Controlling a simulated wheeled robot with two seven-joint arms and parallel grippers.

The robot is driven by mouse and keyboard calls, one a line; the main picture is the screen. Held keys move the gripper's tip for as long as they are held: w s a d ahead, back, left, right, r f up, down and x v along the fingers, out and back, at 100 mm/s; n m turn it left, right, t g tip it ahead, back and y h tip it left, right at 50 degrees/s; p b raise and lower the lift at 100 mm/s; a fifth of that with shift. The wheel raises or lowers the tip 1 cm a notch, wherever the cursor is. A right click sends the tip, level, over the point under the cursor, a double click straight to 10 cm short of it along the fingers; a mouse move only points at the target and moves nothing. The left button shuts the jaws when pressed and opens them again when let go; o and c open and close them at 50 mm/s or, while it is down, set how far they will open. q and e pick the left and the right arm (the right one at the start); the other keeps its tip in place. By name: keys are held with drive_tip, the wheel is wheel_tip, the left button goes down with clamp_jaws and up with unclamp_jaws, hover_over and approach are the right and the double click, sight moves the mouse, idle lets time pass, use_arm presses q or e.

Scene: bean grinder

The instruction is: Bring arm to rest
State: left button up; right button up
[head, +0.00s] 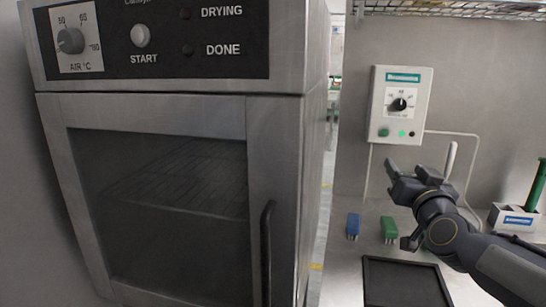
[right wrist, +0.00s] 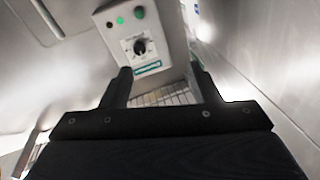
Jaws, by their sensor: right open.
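My right gripper (head: 403,172) is in the head view at the right, raised above the worktop and pointing toward the back wall. It is open. In the right wrist view its two fingers (right wrist: 160,88) stand apart with nothing between them. My right arm reaches in from the lower right corner of the head view. My left gripper does not show in either view.
A large drying oven (head: 170,190) with its door shut fills the left. A control box (head: 400,105) hangs on the back wall, also in the right wrist view (right wrist: 140,40). A blue block (head: 353,226), a green block (head: 389,229) and a black tray (head: 366,283) lie on the worktop.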

drive_tip(key=s+a+f+g+y, duration=0.2)
drive_tip(key=s+f+g, duration=0.2)
drive_tip(key=s+f, duration=0.6)
drive_tip(key=s+a+f+n+g+y, duration=0.1)
drive_tip(key=s+a+f+g, duration=0.3)
drive_tip(key=s+f, duration=0.55)
drive_tip(key=s+a+f+g+y, duration=0.15)
drive_tip(key=s+f+g, duration=0.45)
drive_tip(key=s, duration=0.6)
wheel_tip(320, 180, up, 11)
drive_tip(key=s+p, duration=0.1)
drive_tip(key=p, duration=1.1)
drive_tip(key=shift+s+y+p, duration=0.15)
drive_tip(key=shift+y+p, duration=0.15)
drive_tip(key=shift+y, duration=0.05)
drive_tip(key=shift+f, duration=0.15)
